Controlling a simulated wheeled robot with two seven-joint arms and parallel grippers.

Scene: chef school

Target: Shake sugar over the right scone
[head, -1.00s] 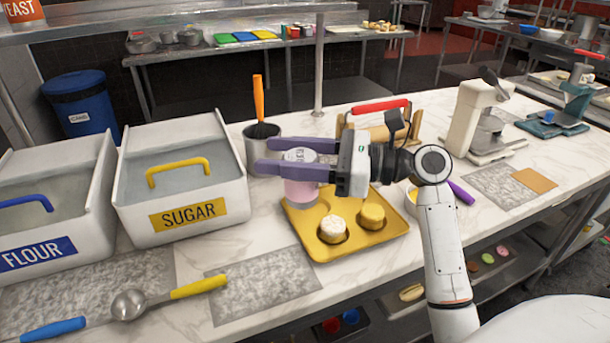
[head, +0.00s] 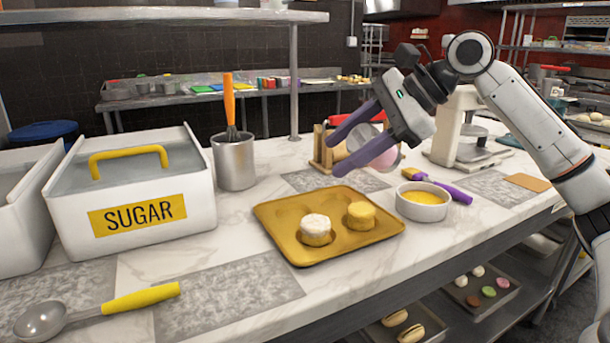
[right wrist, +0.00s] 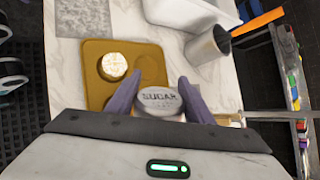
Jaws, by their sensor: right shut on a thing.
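In the right wrist view the lid reads SUGAR (right wrist: 160,100) between the fingers. The right scone (head: 361,216) is plain yellow and sits in the tray. The left scone (head: 316,228) has a white top and also shows in the wrist view (right wrist: 112,66). The right scone cannot be made out there. My left gripper is not in view.
A white bowl of yellow filling (head: 422,204) and a purple-handled tool (head: 450,190) lie right of the tray. A metal pot (head: 234,163) and the sugar bin (head: 130,215) stand left.

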